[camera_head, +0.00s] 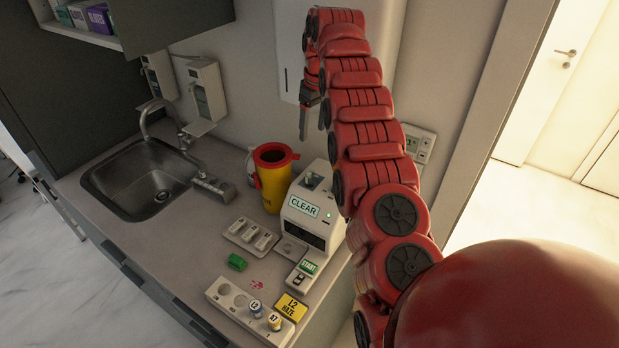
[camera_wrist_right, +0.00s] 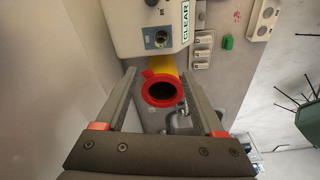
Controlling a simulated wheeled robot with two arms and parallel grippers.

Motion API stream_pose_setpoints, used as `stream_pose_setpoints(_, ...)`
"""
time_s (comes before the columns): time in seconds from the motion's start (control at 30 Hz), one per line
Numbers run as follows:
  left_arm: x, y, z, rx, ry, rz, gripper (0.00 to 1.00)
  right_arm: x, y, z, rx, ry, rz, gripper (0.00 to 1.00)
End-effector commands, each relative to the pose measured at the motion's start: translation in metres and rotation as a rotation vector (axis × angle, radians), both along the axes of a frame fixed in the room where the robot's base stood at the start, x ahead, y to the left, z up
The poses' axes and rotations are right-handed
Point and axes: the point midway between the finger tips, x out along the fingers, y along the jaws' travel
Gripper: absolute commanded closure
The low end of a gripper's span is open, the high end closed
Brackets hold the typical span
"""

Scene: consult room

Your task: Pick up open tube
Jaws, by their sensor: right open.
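Two capped vials marked L2 (camera_head: 255,308) and A7 (camera_head: 274,322) stand in a pale rack (camera_head: 226,299) near the counter's front edge. The white analyser (camera_head: 318,222), displaying CLEAR, stands behind them. A round, dark-centred piece sits in its top opening (camera_wrist_right: 161,39) in the right wrist view; I cannot tell whether it is the open tube. My right gripper (camera_head: 313,116) is high above the counter near the wall, behind the analyser. It is open and empty. In the right wrist view, the red-rimmed yellow bin (camera_wrist_right: 162,91) appears between its fingers. My left gripper is not in view.
A sink (camera_head: 145,178) with a tap lies at left, below wall dispensers (camera_head: 203,95). A switch tray (camera_head: 250,235), a green block (camera_head: 237,262), a START panel (camera_head: 303,273) and a yellow L2 HAZE sign (camera_head: 290,307) are on the counter. Bare counter lies left of them.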

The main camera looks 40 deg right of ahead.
Motion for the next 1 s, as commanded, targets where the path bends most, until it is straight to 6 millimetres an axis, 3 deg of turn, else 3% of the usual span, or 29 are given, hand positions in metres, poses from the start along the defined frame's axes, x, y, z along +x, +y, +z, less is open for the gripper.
stream_pose_setpoints(0.3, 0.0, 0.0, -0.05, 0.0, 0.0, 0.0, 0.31, 0.006, 0.002, -0.075, 0.001, 0.004, 0.0, 0.3)
stream_pose_setpoints(0.5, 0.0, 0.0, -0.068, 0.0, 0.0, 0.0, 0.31, 0.013, 0.003, -0.116, -0.001, 0.0, -0.001, 0.3)
stream_pose_setpoints(0.9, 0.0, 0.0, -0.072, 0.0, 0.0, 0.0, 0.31, 0.011, -0.001, -0.134, 0.0, -0.001, -0.002, 0.3)
stream_pose_setpoints(1.0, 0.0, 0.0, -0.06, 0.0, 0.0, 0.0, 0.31, 0.012, -0.001, -0.138, 0.0, -0.003, -0.001, 0.3)
